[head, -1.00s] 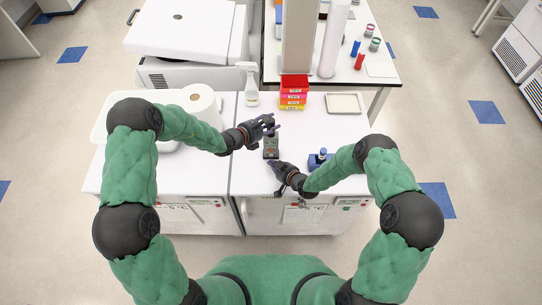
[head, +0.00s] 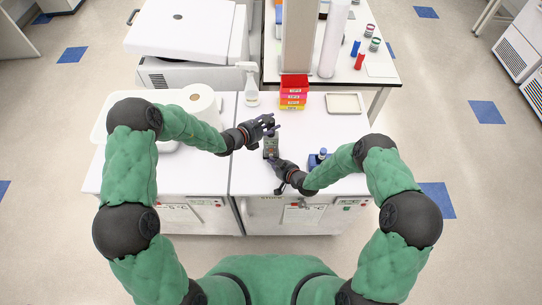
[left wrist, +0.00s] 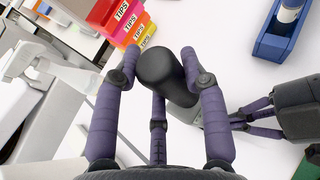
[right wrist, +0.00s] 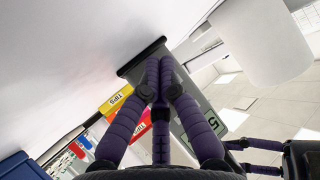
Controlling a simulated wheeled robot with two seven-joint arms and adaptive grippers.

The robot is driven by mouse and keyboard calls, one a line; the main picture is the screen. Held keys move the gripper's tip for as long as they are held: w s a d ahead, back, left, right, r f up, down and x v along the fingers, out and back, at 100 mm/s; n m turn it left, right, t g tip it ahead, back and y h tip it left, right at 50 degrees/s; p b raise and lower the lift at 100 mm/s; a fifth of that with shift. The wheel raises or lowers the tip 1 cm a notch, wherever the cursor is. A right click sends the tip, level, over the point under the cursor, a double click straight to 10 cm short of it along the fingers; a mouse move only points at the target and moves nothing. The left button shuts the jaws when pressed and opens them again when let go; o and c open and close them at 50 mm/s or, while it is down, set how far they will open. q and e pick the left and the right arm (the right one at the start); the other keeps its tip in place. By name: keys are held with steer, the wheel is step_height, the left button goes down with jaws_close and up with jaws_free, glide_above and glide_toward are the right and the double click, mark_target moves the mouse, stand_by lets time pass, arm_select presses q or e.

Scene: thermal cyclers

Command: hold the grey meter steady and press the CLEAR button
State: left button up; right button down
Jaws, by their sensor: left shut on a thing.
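The grey meter (head: 271,150) stands on the white bench top, with a dark rounded top end (left wrist: 160,66). My left gripper (head: 268,125) is shut around that top end, its fingers on either side in the left wrist view. My right gripper (head: 274,162) is at the meter's near side, with its fingertips (right wrist: 160,62) drawn together and empty. The CLEAR button cannot be made out, and I cannot tell whether the fingertips touch the meter.
Stacked coloured tip boxes (head: 293,95) and a spray bottle (head: 250,84) stand behind the meter. A blue holder (head: 318,160) is to the right, close to my right arm. A shallow tray (head: 344,103) lies at the back right. Bench between tray and holder is clear.

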mark_target(273, 178)
steer(key=shift+w, duration=0.4)
stand_by(0.8)
steer(key=shift+s, duration=0.8)
steer(key=shift+s, duration=2.55)
arm_select(q)
steer(key=o, duration=1.4)
